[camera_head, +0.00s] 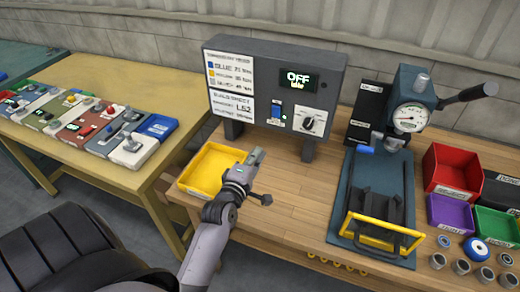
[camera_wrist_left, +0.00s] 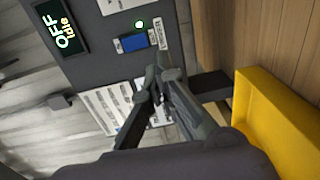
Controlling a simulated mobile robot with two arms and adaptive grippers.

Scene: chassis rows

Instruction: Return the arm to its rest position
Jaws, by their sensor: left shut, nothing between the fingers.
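My left gripper (camera_head: 256,157) is in front of the grey control box (camera_head: 225,62), above the bench and at the right edge of the yellow tray (camera_head: 187,178). Its fingers are shut with nothing between them. In the left wrist view the shut fingers (camera_wrist_left: 157,88) point at the box face, near the blue switch (camera_wrist_left: 132,43) and a lit green lamp. I cannot tell whether they touch the box. The box display (camera_head: 299,80) reads OFF, with a smaller line that looks like "Idle". My right gripper is not in view.
A press with a round gauge (camera_head: 410,118) stands on a blue base, with a yellow guard frame (camera_head: 382,232) in front. Red (camera_head: 452,168), purple (camera_head: 450,213) and green bins and several round parts lie at the right. A second table (camera_head: 110,175) at the left holds coloured modules.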

